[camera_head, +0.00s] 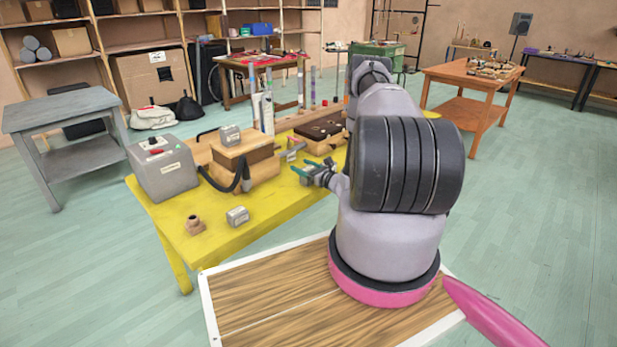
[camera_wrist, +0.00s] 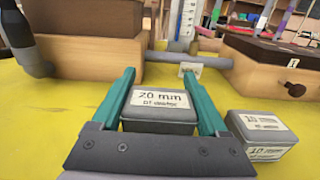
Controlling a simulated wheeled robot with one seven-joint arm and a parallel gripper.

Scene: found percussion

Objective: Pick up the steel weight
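Several small grey metal-looking blocks with pale labels could be the steel weight; I cannot tell which one is. One grey block (camera_wrist: 160,108), marked 20 mm, shows between the fingers of my gripper (camera_wrist: 158,74) in the wrist view. A second grey block (camera_wrist: 262,135), seemingly marked 10 mm, sits just right of the right finger. In the head view, one grey block (camera_head: 237,215) lies near the yellow table's front edge and another (camera_head: 230,135) stands on a wooden box. My gripper (camera_head: 299,172) has its teal fingers apart, low over the table.
The wooden box (camera_head: 262,168) with a dark hose (camera_head: 241,176) stands left of my gripper. A grey control box (camera_head: 162,168) and a small brown fitting (camera_head: 195,225) are farther left. A grey bar (camera_wrist: 208,61) lies beyond the fingertips. The yellow table (camera_head: 212,243) has bare space in front.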

